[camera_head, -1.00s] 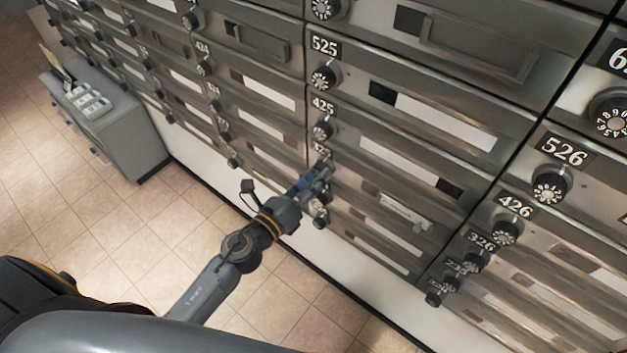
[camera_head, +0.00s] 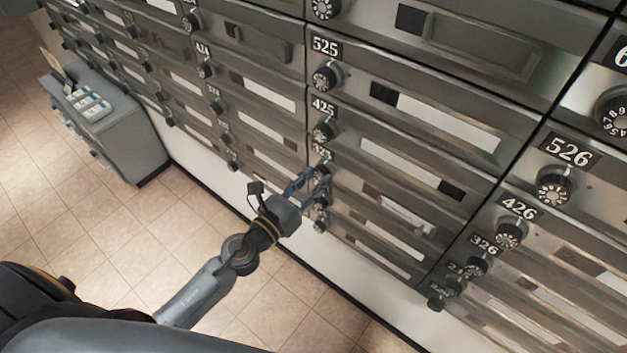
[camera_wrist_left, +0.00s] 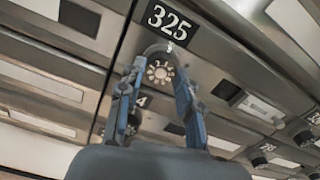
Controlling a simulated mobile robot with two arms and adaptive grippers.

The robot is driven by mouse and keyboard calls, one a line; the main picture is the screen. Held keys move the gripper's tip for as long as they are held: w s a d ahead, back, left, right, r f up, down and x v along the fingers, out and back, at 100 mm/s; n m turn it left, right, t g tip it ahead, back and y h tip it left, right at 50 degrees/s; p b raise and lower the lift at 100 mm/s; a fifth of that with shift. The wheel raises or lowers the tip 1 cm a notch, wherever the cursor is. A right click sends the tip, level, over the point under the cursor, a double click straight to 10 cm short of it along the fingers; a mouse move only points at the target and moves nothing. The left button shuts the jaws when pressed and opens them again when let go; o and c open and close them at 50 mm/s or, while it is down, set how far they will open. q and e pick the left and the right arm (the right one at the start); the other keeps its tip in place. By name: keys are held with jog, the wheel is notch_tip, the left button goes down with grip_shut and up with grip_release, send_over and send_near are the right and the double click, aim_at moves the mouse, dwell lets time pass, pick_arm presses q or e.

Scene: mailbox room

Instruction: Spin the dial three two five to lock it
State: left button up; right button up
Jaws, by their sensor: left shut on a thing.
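The dial of box 325 (camera_wrist_left: 159,73) is a round knob with a light numbered face, just below its black 325 plate (camera_wrist_left: 170,25) in the left wrist view. My left gripper (camera_wrist_left: 157,88) has its two blue fingers on either side of this dial and is shut on it. In the head view, the left gripper (camera_head: 306,182) reaches the dial column from the lower left, and its fingers partly hide the dial (camera_head: 321,174). The digits on the dial are too small to read. My right gripper is not in view.
Dial 425 (camera_head: 323,132) and dial 525 (camera_head: 324,77) are above, with other dials close below. Dial 426 (camera_head: 509,236) is to the right. A grey cabinet (camera_head: 128,130) stands at the left. The tiled floor (camera_head: 130,240) is clear.

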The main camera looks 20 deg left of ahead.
pick_arm(q)
jog(key=shift+f, duration=0.1)
jog(key=o, duration=1.2)
jog(key=shift+c, duration=0.2)
jog(key=shift+s, duration=0.1)
jog(key=v, duration=1.1)
jog(key=shift+s+a, duration=0.15)
jog(key=shift+s, duration=0.25)
jog(key=s+a+f+n+g+y+p, duration=0.1)
jog(key=s+f+n+g+y, duration=0.2)
jog(key=f+n, duration=1.05)
jog(key=s+a+f+n+g+y+p, duration=0.15)
jog(key=s+f+n+g, duration=0.45)
jog(key=f, duration=1.2)
jog(key=s+a+f+n+g+y, duration=0.1)
jog(key=s+f+n+g, duration=0.2)
jog(key=s+f+n, duration=0.5)
jog(key=s+f+n+g, duration=0.4)
jog(key=s+f+n, duration=0.4)
jog(key=s, duration=0.6)
jog(key=shift+a+f+y, duration=0.25)
jog(key=shift+a+y, duration=0.1)
